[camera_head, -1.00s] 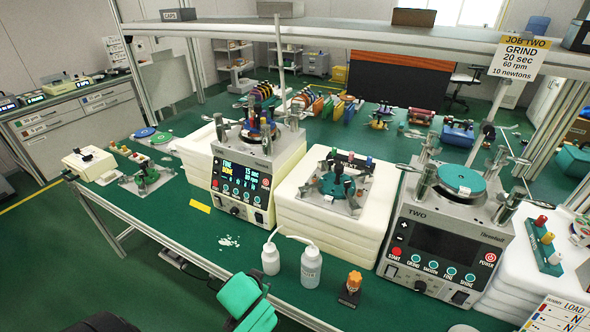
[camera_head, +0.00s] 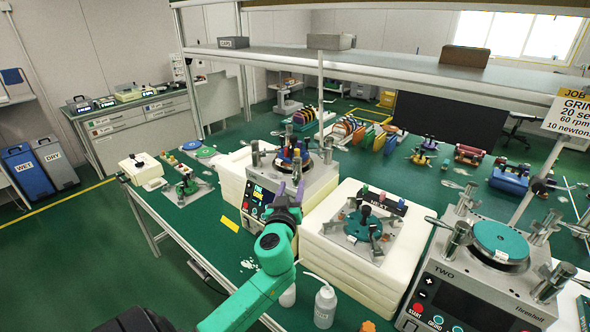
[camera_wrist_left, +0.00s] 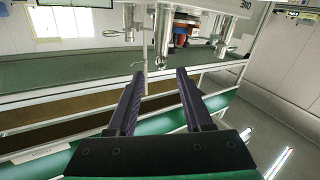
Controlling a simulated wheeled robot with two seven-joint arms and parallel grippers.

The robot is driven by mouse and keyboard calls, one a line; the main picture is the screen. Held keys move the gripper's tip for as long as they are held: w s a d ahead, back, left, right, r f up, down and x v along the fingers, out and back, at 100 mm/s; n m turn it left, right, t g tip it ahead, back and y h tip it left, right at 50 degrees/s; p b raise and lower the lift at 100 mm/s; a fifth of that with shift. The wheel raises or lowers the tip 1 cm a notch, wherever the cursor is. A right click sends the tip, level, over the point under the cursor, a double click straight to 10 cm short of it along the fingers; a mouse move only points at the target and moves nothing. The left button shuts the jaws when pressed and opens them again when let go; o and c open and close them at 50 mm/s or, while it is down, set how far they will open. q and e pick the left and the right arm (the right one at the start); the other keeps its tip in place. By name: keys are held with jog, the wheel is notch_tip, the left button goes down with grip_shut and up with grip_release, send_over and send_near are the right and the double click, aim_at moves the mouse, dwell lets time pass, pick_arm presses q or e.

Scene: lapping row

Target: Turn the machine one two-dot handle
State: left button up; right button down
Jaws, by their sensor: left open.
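Machine one (camera_head: 318,184) stands at the middle left of the bench, with a lit display and several silver posts with handles around its top. Coloured pieces sit on its plate. The dots on the handles are too small to read. My left gripper (camera_head: 290,188) is open and empty in front of machine one, covering part of its front. In the left wrist view, the two dark fingers (camera_wrist_left: 160,74) point at the machine, and a silver post (camera_wrist_left: 160,38) shows just beyond and between their tips. I see no contact. My right gripper is not in view.
A white stack (camera_head: 345,272) bearing a plate with a teal disc stands right of machine one. Machine two (camera_head: 470,290) is at the right front. A white bottle (camera_head: 325,307) stands near the front edge. A shelf (camera_head: 400,62) spans above the bench.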

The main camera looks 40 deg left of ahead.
aim_at(293, 179)
pick_arm(q)
jog(key=p+x, duration=0.1)
jog(key=x, duration=0.5)
jog(key=shift+s+a+r, duration=0.1)
jog(key=shift+s, duration=0.05)
jog(key=shift+w+a, duration=0.15)
jog(key=shift+w, duration=0.3)
jog(key=shift+s, duration=0.1)
grip_shut()
dwell(0.5)
